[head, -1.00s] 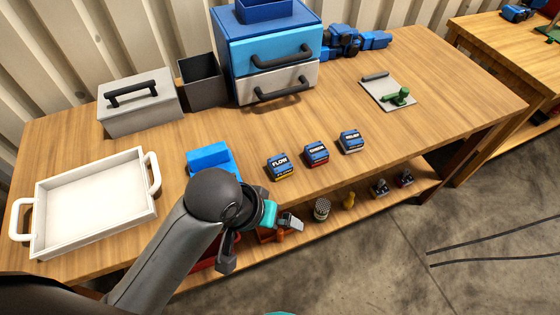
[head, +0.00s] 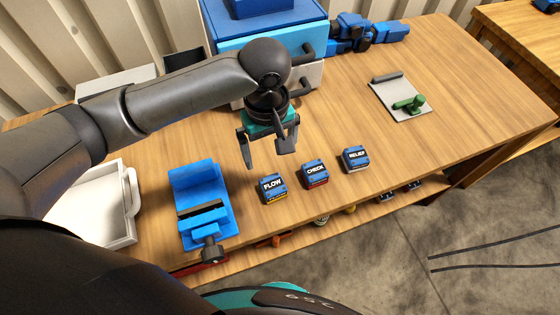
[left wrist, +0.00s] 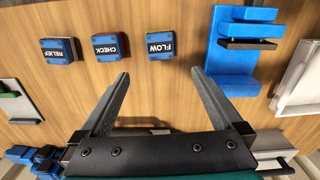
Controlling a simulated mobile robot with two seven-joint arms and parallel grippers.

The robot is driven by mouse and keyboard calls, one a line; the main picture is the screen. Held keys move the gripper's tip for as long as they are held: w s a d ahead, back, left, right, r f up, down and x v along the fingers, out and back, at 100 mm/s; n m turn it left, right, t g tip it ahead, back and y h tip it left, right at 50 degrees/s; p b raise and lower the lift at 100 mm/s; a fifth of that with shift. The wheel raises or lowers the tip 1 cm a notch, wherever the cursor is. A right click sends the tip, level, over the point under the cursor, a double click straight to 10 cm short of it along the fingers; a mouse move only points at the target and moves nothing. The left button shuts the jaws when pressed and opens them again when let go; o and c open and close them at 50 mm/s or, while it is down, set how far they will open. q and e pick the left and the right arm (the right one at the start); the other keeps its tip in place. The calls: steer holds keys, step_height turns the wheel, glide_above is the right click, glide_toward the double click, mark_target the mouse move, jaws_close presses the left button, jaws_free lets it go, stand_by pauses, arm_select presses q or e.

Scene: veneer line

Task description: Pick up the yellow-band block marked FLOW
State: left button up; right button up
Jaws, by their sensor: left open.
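The FLOW block (head: 272,187), blue with a yellow band low on its side, stands on the wooden table. In the left wrist view the FLOW block (left wrist: 160,46) lies beyond the fingers, between their lines, with its label upside down. My left gripper (head: 266,160) is open and empty, above the table and behind the block, apart from it. In the left wrist view its two fingers (left wrist: 160,85) are spread wide. The red-band CHECK block (head: 315,173) and the RELIEF block (head: 355,158) stand in a row to the right of FLOW. My right gripper is not in view.
A blue vise (head: 202,205) stands left of the FLOW block. A white tray (head: 130,205) is farther left, partly behind my arm. A blue drawer cabinet (head: 312,42) stands behind the gripper. A grey plate with a green handle (head: 400,100) lies at right.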

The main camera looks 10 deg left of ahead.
arm_select(q)
steer(key=b, duration=0.1)
glide_above(273, 185)
steer(key=f, duration=0.5)
steer(key=shift+w+a+f, duration=0.1)
steer(key=shift+w+a, duration=0.15)
steer(key=shift+a, duration=0.05)
step_height(273, 185, down, 3)
steer(key=shift+f+b, duration=0.1)
steer(key=shift+b, duration=0.3)
steer(key=shift+f, duration=0.9)
steer(key=f, duration=0.3)
steer(key=f+b, duration=0.1)
steer(key=shift+s+d+f, duration=0.2)
steer(key=shift+d, duration=0.05)
steer(key=shift+f, duration=0.25)
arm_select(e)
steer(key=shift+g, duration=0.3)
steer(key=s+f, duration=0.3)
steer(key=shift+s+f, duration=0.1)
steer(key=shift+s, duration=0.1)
arm_select(q)
steer(key=shift+c, duration=0.2)
